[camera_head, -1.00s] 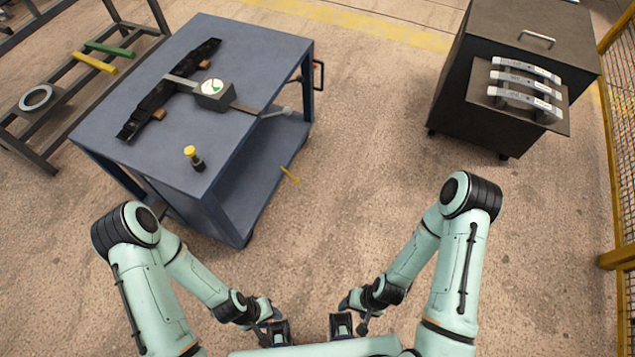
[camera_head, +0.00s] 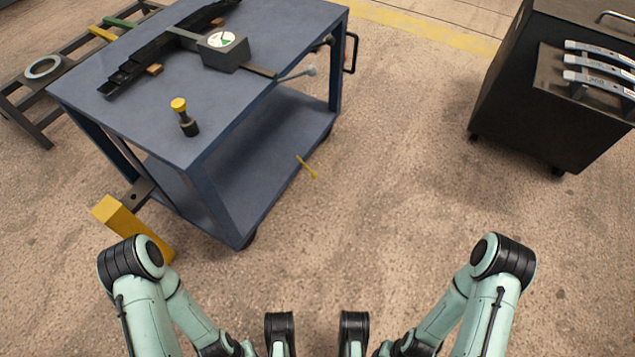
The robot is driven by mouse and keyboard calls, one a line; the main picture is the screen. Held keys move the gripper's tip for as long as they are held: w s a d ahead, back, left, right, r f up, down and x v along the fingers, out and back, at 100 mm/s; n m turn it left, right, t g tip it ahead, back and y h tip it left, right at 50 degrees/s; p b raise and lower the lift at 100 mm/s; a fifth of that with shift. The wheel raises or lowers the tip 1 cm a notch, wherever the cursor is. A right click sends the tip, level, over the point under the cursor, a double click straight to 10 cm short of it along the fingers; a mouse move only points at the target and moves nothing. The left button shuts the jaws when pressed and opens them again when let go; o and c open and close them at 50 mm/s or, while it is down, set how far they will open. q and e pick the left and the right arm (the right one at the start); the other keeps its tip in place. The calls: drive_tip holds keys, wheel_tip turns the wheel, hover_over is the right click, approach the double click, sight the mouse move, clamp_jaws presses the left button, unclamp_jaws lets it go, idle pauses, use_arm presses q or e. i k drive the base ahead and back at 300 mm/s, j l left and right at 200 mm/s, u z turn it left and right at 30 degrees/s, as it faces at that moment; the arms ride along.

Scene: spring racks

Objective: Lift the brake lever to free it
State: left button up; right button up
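A blue cart (camera_head: 255,155) stands left of centre. A thin yellow lever (camera_head: 306,166) sticks out from the right edge of its lower shelf, angled down toward the floor; it looks like the brake lever, but I cannot be sure. Nothing touches it. My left gripper (camera_head: 280,335) and my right gripper (camera_head: 354,335) are at the bottom edge, side by side with a gap between them, both well short of the cart. Their fingers are partly cut off, so I cannot tell whether they are open.
The cart top holds a dark rail, a box with a round dial (camera_head: 223,48) and a yellow-capped knob (camera_head: 184,115). A yellow block (camera_head: 125,225) stands by its near left corner. A dark cabinet (camera_head: 540,105) is at right. The floor between is clear.

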sight(314, 176)
drive_tip(key=i+l, duration=0.45)
drive_tip(key=i+l+u, duration=0.35)
drive_tip(key=l, duration=0.25)
drive_tip(key=i+l+u, duration=0.2)
drive_tip(key=l, duration=0.15)
drive_tip(key=k, duration=0.05)
